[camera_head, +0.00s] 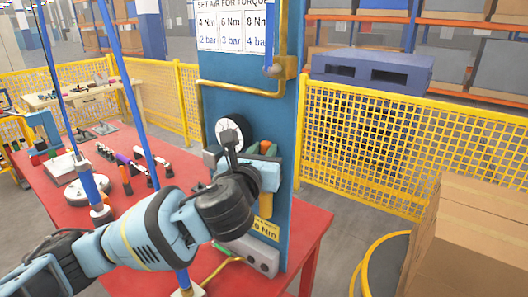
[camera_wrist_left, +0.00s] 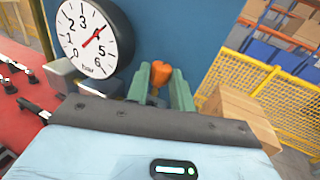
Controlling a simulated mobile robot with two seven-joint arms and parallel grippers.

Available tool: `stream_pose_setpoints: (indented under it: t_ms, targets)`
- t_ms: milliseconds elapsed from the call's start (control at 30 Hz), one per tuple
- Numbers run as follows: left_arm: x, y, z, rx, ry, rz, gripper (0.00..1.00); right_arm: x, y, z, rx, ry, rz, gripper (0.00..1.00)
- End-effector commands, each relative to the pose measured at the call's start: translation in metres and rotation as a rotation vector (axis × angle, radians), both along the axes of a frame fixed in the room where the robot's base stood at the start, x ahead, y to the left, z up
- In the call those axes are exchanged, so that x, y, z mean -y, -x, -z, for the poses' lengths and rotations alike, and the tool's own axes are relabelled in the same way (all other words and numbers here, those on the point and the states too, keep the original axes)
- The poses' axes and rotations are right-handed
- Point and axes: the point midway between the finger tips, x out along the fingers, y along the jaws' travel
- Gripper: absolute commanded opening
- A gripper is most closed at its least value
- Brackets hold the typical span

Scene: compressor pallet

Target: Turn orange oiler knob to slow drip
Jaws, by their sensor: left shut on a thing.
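The orange oiler knob (camera_wrist_left: 160,75) shows in the left wrist view between the two green fingers of my left gripper (camera_wrist_left: 160,88). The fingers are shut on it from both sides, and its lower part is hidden. In the head view my left gripper (camera_head: 263,149) reaches the blue panel (camera_head: 265,95) from the left, and only a little orange shows between its fingers. An orange-yellow part (camera_head: 266,205) shows below the gripper. My right gripper is in neither view.
A round white pressure gauge (camera_head: 232,132) sits just left of the gripper; its red needle shows in the wrist view (camera_wrist_left: 93,37). The red table (camera_head: 105,228) carries tools and several hanging drivers. Yellow fencing (camera_head: 365,140) and cardboard boxes (camera_head: 470,235) stand at the right.

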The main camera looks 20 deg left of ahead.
Motion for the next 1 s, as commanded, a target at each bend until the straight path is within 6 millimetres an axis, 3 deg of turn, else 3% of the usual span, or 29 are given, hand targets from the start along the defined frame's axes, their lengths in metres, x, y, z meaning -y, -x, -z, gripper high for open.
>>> stream_pose_setpoints:
  t_ms: [600,1000]
  targets:
    - [-0.013,-0.004,0.0,-0.002,-0.001,0.466,0.01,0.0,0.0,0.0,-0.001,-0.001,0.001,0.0]
    - [-0.015,-0.005,0.001,-0.001,-0.001,0.622,0.01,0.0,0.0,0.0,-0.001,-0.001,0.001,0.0]
